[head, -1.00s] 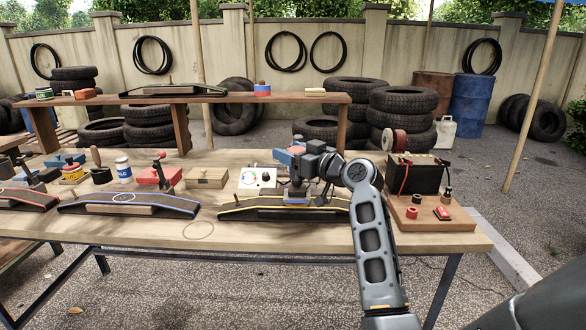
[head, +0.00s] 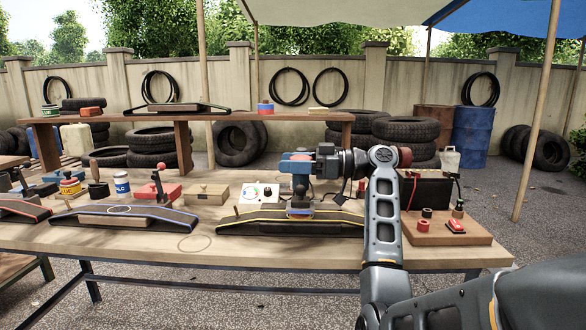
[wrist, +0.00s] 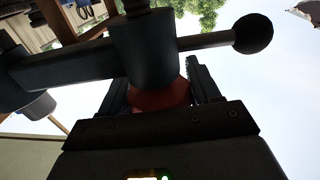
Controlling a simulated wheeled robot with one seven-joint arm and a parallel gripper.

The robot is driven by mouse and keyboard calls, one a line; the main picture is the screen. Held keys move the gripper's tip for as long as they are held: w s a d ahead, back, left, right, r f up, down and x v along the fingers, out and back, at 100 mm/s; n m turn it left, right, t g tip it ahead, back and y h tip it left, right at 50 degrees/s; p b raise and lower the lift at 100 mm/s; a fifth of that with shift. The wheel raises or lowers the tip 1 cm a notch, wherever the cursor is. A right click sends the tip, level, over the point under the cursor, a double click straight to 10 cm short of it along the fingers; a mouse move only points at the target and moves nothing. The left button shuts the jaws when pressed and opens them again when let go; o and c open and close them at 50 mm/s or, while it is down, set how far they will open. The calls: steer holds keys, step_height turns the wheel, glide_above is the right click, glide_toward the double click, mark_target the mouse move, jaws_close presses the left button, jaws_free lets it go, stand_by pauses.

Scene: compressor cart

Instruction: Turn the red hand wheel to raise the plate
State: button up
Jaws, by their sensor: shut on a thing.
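The red hand wheel (wrist: 160,99) shows in the wrist view as a red part between my two dark fingers, largely covered by a dark body in front. My gripper (wrist: 160,84) is shut on it. A dark bar with a black ball end (wrist: 253,34) crosses that body.
A board (head: 445,235) with a battery (head: 428,190) and small red parts is at right. The raised shelf (head: 225,117) runs behind. The front bench edge is mostly clear.

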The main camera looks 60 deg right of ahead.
steer(key=shift+n+y, duration=0.3)
steer(key=shift+y, duration=0.2)
steer(key=o, duration=1)
steer(key=v, duration=0.7)
steer(key=shift+s+d+r, duration=0.1)
steer(key=shift+s, duration=0.3)
